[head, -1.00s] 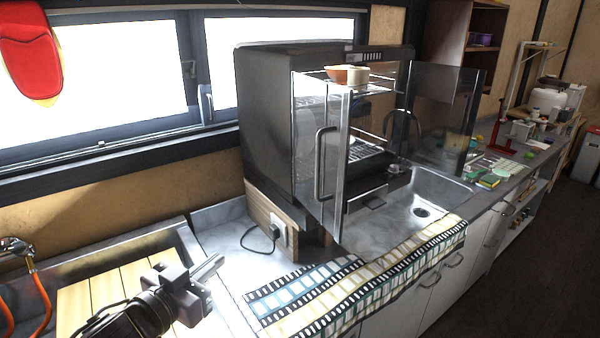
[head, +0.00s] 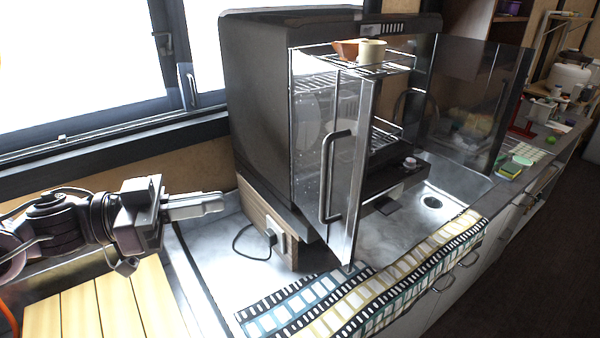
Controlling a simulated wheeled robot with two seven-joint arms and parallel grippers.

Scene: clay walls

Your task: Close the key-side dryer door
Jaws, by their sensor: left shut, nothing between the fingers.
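The dark dryer cabinet (head: 265,110) stands on the counter with both glass doors open. Its near door (head: 355,165), with a vertical bar handle (head: 328,178), swings out toward me. The far door (head: 478,100) stands open on the right side. No key shows clearly, so I cannot tell which door is the key-side one. My left gripper (head: 218,203) is shut and empty, left of the dryer and pointing right, apart from both doors. My right gripper is not in view.
A power cord and socket (head: 277,245) are at the dryer's lower left. Cups (head: 371,51) stand on its top rack. A film-strip patterned mat (head: 365,295) covers the front edge of the counter. A sink lies beyond the near door. Wooden slats (head: 95,305) are below my left arm.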

